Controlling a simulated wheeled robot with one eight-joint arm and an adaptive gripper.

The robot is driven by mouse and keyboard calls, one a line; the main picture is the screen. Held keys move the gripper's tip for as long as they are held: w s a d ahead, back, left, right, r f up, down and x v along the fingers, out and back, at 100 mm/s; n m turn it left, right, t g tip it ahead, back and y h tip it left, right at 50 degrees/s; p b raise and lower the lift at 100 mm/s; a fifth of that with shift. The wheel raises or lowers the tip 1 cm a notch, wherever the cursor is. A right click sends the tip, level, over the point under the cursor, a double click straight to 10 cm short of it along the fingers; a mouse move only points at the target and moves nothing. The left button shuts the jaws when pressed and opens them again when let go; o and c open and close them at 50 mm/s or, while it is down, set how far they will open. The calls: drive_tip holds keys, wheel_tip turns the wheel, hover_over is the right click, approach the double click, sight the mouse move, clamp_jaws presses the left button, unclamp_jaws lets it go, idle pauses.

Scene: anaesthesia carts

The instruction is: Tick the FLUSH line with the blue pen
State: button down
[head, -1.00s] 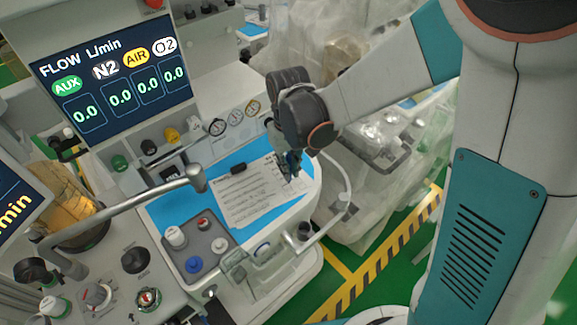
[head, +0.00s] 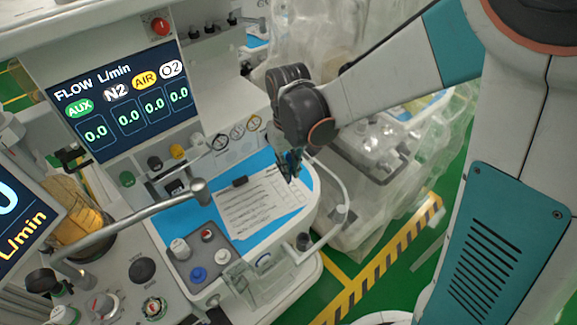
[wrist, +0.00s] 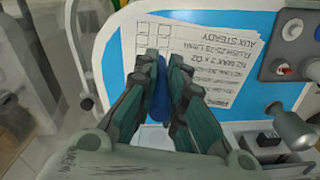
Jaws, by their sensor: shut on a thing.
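My gripper (head: 289,166) is shut on the blue pen (wrist: 160,97), which shows between the dark fingers in the wrist view. The printed checklist sheet (head: 240,216) lies on the blue top of the cart, and my gripper is over its right part. In the wrist view the sheet (wrist: 235,62) appears upside down, with the FLUSH line (wrist: 203,51) beside the AUX STEADY line. Columns of empty boxes (wrist: 142,40) stand left of the text, just beyond the fingertips. I cannot tell whether the pen tip touches the paper.
A grey tray (head: 190,244) with white, red and blue caps stands left of the sheet. A metal arm (head: 140,222) and a pale curved rail (head: 335,185) flank the work surface. The flow screen (head: 125,100) is behind.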

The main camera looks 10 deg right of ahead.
drive_tip(key=shift+f, duration=0.1)
idle(0.3)
drive_tip(key=shift+s+a+f+b, duration=0.1)
drive_tip(key=shift+a+f+b, duration=0.05)
drive_tip(key=shift+f+b, duration=0.75)
drive_tip(key=shift+s+a+f+b, duration=0.15)
drive_tip(key=shift+f+b, duration=0.5)
drive_tip(key=shift+f, duration=0.35)
drive_tip(key=shift+w+a+f+b, duration=0.1)
drive_tip(key=shift+a+f+b, duration=0.05)
drive_tip(key=shift+f+b, duration=0.75)
drive_tip(key=shift+f+b, duration=0.35)
drive_tip(key=shift+f, duration=0.25)
drive_tip(key=shift+d, duration=0.45)
idle(0.8)
drive_tip(key=shift+r+p, duration=2.35)
drive_tip(key=shift+r, duration=1.15)
